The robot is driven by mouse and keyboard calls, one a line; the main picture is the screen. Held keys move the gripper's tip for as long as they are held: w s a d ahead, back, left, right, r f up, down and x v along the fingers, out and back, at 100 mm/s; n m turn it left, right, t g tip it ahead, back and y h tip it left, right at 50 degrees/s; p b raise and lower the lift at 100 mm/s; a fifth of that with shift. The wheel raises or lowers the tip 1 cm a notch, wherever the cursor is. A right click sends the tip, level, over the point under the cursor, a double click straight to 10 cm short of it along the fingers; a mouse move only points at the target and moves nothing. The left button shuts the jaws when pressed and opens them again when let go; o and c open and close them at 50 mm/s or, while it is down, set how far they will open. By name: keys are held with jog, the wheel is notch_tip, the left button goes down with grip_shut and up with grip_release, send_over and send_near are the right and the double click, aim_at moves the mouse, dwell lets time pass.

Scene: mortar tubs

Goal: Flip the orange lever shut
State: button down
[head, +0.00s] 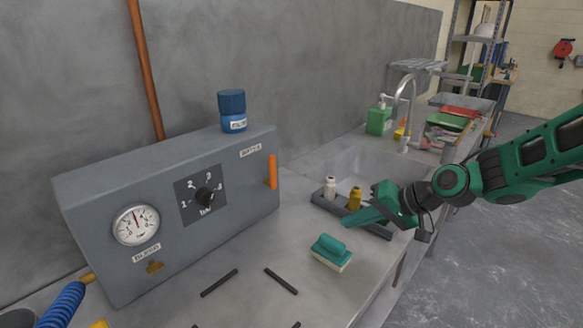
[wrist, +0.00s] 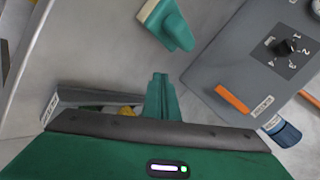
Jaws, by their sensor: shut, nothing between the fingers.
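The orange lever (head: 273,172) is on the right part of the front face of a grey control box (head: 105,240). In the head view it stands about upright, below a small label. It also shows in the wrist view (wrist: 233,99), right of my fingers and apart from them. My gripper (head: 350,222) is shut and empty, over the counter near the grey tray, to the right of the box. In the wrist view its green fingers (wrist: 160,82) are together. Nothing covers the lever.
A grey tray (head: 375,228) with small bottles sits beside the sink. Dark bars (head: 281,281) lie on the counter in front. Counter between box and brush is clear.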

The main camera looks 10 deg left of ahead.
jog(key=w+a+r+m+t+y, duration=0.1)
jog(key=w+a+r+m+y, duration=0.3)
jog(key=r, duration=0.6)
jog(key=w+a+y, duration=0.2)
jog(key=w+y, duration=0.1)
jog(key=y, duration=0.1)
jog(key=shift+w+a+t, duration=0.15)
jog(key=shift+a+t, duration=0.05)
jog(key=shift+t, duration=0.1)
jog(key=a, duration=1.1)
jog(key=shift+s+a, duration=0.3)
jog(key=shift+s, duration=0.05)
